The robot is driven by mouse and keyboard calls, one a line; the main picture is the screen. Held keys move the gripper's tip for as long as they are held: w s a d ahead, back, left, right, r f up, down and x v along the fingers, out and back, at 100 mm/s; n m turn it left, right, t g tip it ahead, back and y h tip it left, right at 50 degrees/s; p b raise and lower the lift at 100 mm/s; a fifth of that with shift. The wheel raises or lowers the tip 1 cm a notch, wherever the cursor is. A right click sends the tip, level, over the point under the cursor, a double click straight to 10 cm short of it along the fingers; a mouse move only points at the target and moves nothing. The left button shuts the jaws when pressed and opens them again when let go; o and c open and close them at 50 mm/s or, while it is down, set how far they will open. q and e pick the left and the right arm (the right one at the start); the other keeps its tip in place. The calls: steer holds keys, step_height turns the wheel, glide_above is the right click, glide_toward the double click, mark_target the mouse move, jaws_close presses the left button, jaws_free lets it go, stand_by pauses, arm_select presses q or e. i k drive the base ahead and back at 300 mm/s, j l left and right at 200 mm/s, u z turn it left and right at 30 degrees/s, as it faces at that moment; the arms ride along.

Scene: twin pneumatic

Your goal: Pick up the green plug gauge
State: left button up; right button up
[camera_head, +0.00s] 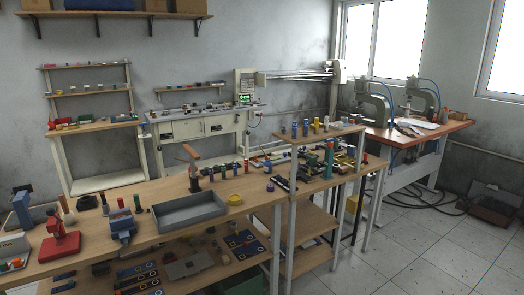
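A small green upright cylinder (137,203) stands on the front wooden workbench, left of the grey tray, among other small upright pieces. A taller green piece (329,153) stands farther right, near the raised shelf. Both are too small for me to tell which one is the green plug gauge. Neither of my grippers is in view.
The front workbench (165,238) holds a grey open tray (190,212), a red press-like tool (62,240), a blue vise-like tool (122,226) and a yellow ring (235,199). An orange-topped table (420,132) with machines stands at the back right. Tiled floor (430,245) lies at the right.

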mark_target(136, 199)
steer(key=i+u, duration=0.7)
steer(key=i+l+u, duration=0.1)
steer(key=i+u, duration=0.25)
